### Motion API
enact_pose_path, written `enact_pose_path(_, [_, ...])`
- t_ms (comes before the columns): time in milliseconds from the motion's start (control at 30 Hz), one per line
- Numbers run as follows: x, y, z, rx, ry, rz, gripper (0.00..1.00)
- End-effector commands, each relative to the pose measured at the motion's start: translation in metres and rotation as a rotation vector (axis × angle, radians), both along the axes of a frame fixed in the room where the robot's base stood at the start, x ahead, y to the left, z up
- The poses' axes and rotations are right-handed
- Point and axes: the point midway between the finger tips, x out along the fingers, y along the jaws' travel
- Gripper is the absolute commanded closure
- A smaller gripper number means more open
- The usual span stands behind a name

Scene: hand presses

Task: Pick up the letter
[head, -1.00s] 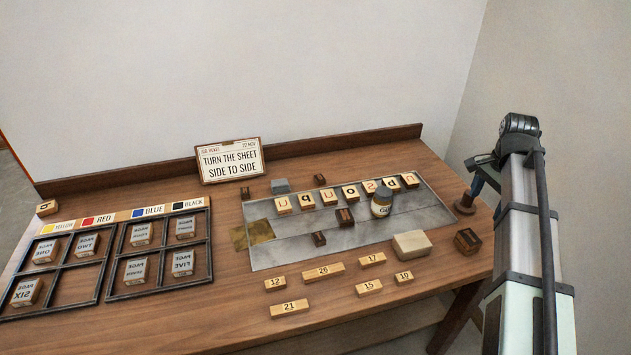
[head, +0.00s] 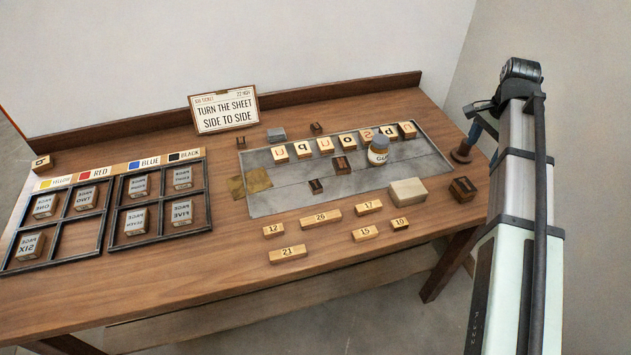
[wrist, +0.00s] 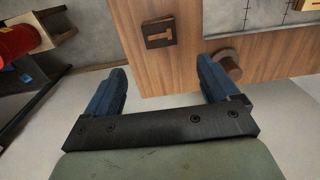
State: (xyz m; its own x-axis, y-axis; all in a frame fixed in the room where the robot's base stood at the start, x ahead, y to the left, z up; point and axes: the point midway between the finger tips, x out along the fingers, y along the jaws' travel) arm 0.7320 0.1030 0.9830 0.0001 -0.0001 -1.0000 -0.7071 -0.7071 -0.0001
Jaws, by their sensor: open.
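Several pale wooden letter blocks stand in a row along the back of the grey metal tray (head: 285,200); the leftmost letter block (head: 280,153) and the rightmost letter block (head: 407,129) bound the row. Which one is meant I cannot tell. A dark block with a mark like an I (wrist: 160,32) lies near the table edge in the wrist view; it seems to be the dark block (head: 463,189) right of the tray. My gripper (wrist: 162,82) is open and empty, its blue fingers apart, near the table's right edge and away from the letter row.
A round wooden peg (head: 461,153) stands by the right edge. A cream block (head: 408,191), number blocks (head: 320,217) and a divided rack (head: 160,228) are on the table. A sign (head: 224,110) stands behind.

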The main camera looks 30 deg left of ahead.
Motion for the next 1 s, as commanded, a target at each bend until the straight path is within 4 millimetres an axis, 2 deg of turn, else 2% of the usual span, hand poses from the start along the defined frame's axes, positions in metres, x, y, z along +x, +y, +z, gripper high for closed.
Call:
enact_pose_path(467, [0.0000, 0.0000, 0.0000, 0.000, 0.000, 0.000, 0.12])
enact_pose_path(733, [0.0000, 0.0000, 0.0000, 0.000, 0.000, 0.000, 0.38])
enact_pose_path(1000, [-0.0004, 0.0025, 0.0000, 0.000, 0.000, 0.004, 0.38])
